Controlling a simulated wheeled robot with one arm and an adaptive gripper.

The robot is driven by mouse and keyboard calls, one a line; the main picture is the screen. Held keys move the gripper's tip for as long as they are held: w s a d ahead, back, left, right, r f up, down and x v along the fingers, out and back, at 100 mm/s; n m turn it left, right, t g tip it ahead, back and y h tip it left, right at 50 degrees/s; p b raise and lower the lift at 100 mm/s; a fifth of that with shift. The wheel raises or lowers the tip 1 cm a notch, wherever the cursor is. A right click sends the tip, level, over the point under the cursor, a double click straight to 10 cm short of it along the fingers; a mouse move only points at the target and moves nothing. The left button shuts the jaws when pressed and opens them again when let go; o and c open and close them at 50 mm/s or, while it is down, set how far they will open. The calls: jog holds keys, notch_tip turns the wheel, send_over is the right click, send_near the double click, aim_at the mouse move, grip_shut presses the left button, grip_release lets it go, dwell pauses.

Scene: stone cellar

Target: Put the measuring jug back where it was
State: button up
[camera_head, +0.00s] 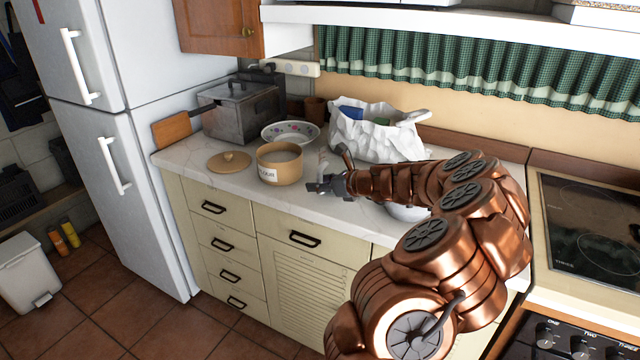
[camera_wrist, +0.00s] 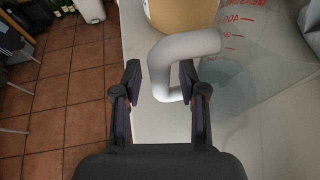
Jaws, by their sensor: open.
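The measuring jug (camera_wrist: 245,62) is clear, with red markings, and fills the right of the wrist view. Its pale grey handle (camera_wrist: 190,45) reaches between the two fingers of my gripper (camera_wrist: 159,78). The gripper is open around the handle; I cannot tell whether a finger touches it. In the head view my gripper (camera_head: 328,184) is low over the counter's front edge, right of the flour pot. The jug is hard to make out there, being clear and close to the gripper.
The tan flour pot (camera_head: 279,166) stands open, with a wooden lid (camera_head: 229,163) to its left. A patterned bowl (camera_head: 290,133), a metal box-like pot (camera_head: 240,112) and a crumpled white bag (camera_head: 375,136) stand behind. A white bowl (camera_head: 405,213) is partly hidden by my arm. The hob (camera_head: 590,220) is right.

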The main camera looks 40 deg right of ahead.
jog(key=b+v, duration=0.2)
jog(key=v, duration=1)
jog(key=w+a+r+n+g+y, duration=0.15)
jog(key=a+n, duration=0.35)
jog(key=a, duration=0.5)
jog(key=w+a+n+g+y, duration=0.2)
jog(key=w+a+n+y, duration=0.15)
jog(key=a, duration=0.55)
jog(key=s+a+f+n+g, duration=0.1)
jog(key=s+a+n+g, duration=0.15)
jog(key=a+n, duration=0.4)
jog(key=s+a+f+n+g, duration=0.1)
jog(key=s+a+n+g, duration=0.15)
jog(key=a, duration=0.75)
jog(key=s+a+f+n+g+h, duration=0.1)
jog(key=s+a+f+n+g, duration=0.25)
jog(key=s+a+n, duration=0.5)
jog(key=s+d+f+n+g+h, duration=0.2)
jog(key=s+n+h, duration=0.3)
jog(key=s, duration=0.9)
jog(key=n+g, duration=0.1)
jog(key=n, duration=0.2)
jog(key=shift+s+d+n, duration=0.35)
jog(key=shift+s+n, duration=0.05)
jog(key=shift+f, duration=0.1)
